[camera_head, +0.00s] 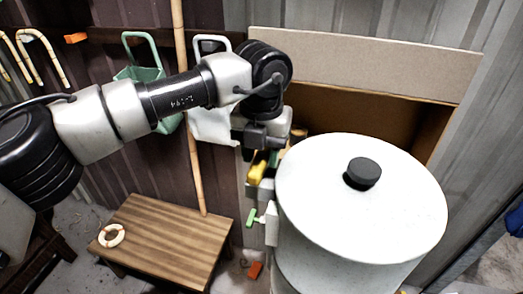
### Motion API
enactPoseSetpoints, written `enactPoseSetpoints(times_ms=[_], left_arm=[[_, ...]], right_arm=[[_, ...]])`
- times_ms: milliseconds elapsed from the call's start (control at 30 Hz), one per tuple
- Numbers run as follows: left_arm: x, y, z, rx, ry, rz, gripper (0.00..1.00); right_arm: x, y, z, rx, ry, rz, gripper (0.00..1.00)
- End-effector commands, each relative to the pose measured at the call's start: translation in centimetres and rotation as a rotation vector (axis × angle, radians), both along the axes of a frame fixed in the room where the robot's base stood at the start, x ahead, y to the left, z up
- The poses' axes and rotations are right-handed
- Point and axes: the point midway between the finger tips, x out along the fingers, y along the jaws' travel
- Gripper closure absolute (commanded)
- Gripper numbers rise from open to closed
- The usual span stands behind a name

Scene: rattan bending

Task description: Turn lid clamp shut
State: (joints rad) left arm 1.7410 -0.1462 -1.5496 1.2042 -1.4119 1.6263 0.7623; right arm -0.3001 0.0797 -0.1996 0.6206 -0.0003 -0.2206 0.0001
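A large white drum (330,272) stands at the right, and its round white lid (400,205) with a black knob (363,173) rests on top. A small yellow part (257,172), possibly the lid clamp, is at the drum's upper left side, beside the lid's edge. My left gripper (262,160) points down right at this yellow part, left of the lid. Its fingers are small and partly overlap the yellow part, so I cannot tell whether they are open, touching or closed on it. My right gripper is not in view.
A green handle (251,217) on a white fitting (271,224) sticks out from the drum's left side. A wooden low table (175,240) with a cream ring (111,236) stands at lower left. A bamboo pole (190,150) leans upright. A brown box (425,125) is behind the drum.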

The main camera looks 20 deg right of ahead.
Motion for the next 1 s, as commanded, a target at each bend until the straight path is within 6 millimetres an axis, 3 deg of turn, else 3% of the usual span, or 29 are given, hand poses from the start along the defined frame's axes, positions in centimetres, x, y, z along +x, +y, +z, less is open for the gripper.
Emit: enactPoseSetpoints(times_ms=[33,233,667,1000], left_arm=[[0.0,0.0,0.0,0.000,0.000,0.000,0.68],[0.0,0.0,0.0,0.000,0.000,0.000,0.96],[0.0,0.0,-0.1,0.000,0.001,-0.106,0.96],[0.0,0.0,-0.1,0.000,0.000,-0.393,0.96]], right_arm=[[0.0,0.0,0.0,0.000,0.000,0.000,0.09],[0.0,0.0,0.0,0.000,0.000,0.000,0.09],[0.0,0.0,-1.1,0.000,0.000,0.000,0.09],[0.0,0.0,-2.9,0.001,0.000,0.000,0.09]])
